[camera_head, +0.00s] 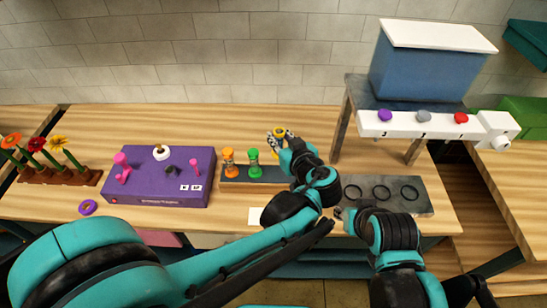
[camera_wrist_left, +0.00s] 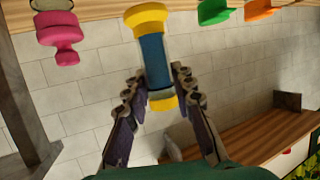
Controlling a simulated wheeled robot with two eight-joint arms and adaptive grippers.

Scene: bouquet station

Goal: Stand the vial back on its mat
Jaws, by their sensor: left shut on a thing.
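The vial (camera_wrist_left: 153,62) has a blue body and yellow ends. My left gripper (camera_wrist_left: 158,92) is shut on it, with a finger on each side. In the head view the vial's yellow end (camera_head: 279,131) shows between the fingers of my left gripper (camera_head: 280,137), behind the dark mat (camera_head: 232,186); its lower part is hard to make out. An orange vial (camera_head: 229,162) and a green vial (camera_head: 253,163) stand on the mat's left part. My left arm hides the mat's right end. My right gripper (camera_head: 341,213) is mostly hidden by its arm.
A purple box (camera_head: 150,190) with pink knobs stands left of the mat. A grey plate (camera_head: 423,188) with three black rings lies to the right. A blue hopper (camera_head: 420,75) on a stand is behind it.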

